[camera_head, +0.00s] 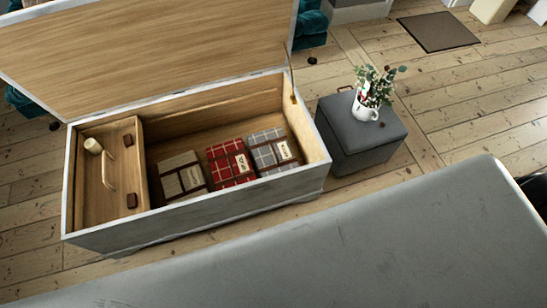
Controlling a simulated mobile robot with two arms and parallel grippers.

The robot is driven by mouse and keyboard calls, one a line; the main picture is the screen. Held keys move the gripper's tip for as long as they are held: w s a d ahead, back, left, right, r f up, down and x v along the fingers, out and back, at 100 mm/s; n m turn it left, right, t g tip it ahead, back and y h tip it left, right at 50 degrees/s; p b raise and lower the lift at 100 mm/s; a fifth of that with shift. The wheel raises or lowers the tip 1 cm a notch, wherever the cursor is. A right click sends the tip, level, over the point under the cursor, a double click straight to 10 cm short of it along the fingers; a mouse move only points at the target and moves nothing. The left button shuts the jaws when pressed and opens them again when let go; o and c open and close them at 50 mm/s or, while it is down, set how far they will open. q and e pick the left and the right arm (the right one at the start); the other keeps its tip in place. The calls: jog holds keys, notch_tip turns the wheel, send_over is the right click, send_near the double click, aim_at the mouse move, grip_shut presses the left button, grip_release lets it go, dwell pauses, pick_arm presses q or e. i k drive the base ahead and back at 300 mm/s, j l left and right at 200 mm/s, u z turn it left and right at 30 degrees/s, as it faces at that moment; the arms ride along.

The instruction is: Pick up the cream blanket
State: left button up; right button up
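The cream blanket (182,177) lies folded inside the open chest (160,226), left of two other folded blankets. It is beige-cream with dark straps or bands and a pale label. A red plaid blanket (229,162) lies in the middle and a grey plaid blanket (270,150) lies at the right, each with a pale label. The cream blanket's top is uncovered. Its lower sides are partly hidden by the chest's front wall. Neither of my grippers is in view.
The chest's lid (150,50) stands open at the back. A wooden tray (110,172) with a handle fills the chest's left end. A large grey surface (330,245) spans the foreground.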

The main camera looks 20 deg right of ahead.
aim_at(184, 183)
jog(key=i+l, duration=0.3)
jog(key=i, duration=0.15)
jog(key=u, duration=0.4)
jog(key=i+l+u, duration=0.1)
jog(key=u, duration=0.75)
jog(key=l+u, duration=0.1)
jog(key=u, duration=0.3)
jog(key=l+u, duration=0.1)
jog(key=u, duration=0.35)
